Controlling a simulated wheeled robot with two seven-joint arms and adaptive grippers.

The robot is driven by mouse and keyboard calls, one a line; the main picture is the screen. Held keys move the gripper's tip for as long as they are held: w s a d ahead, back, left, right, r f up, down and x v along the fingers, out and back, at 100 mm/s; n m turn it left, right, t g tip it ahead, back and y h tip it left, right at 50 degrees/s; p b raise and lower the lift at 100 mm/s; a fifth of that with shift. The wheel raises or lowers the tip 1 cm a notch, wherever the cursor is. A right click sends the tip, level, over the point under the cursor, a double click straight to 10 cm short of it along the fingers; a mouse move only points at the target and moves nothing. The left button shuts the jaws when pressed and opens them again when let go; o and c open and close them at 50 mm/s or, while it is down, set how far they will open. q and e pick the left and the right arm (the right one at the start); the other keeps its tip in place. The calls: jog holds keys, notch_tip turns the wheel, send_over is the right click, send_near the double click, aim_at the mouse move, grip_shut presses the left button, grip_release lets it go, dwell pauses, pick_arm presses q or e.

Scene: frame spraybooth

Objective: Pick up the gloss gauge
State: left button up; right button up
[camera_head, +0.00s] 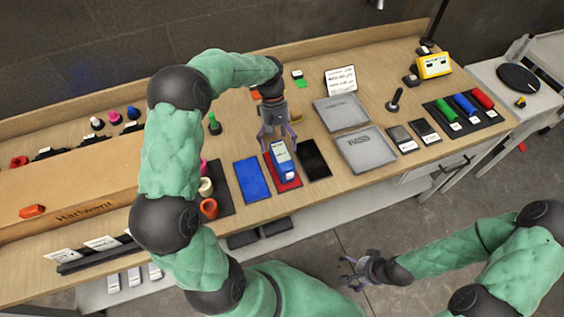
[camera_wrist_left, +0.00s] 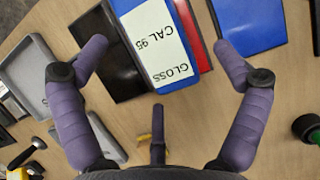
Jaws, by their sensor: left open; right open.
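The gloss gauge (camera_head: 282,157) is a blue block with a white label and lies on a red panel (camera_head: 292,184) on the bench. In the left wrist view the gauge (camera_wrist_left: 155,45) reads "GLOSS CAL 95". My left gripper (camera_head: 278,142) is open, just at the back end of the gauge, pointing down at the bench. In the left wrist view its purple fingers (camera_wrist_left: 160,48) are spread to either side of the gauge, with gaps, and hold nothing. My right gripper (camera_head: 348,274) is open and empty, low over the floor in front of the bench.
A blue panel (camera_head: 251,180) and a black panel (camera_head: 314,159) flank the red one. Two grey trays, one marked "PASS" (camera_head: 366,150), stand to the right. A green-topped tool (camera_head: 214,124) stands left of the left gripper. Colored rolls (camera_head: 465,105) sit further right.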

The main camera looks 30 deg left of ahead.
aim_at(283, 157)
pick_arm(q)
jog(key=shift+w+b+x, duration=0.15)
jog(key=shift+b+x, duration=0.3)
jog(key=shift+x, duration=1.2)
jog(key=shift+w+b+x, duration=0.15)
jog(key=shift+b+x, duration=0.3)
jog(key=shift+x, duration=1.2)
jog(key=shift+f, duration=0.1)
jog(key=shift+c, duration=0.2)
jog(key=c, duration=1.6)
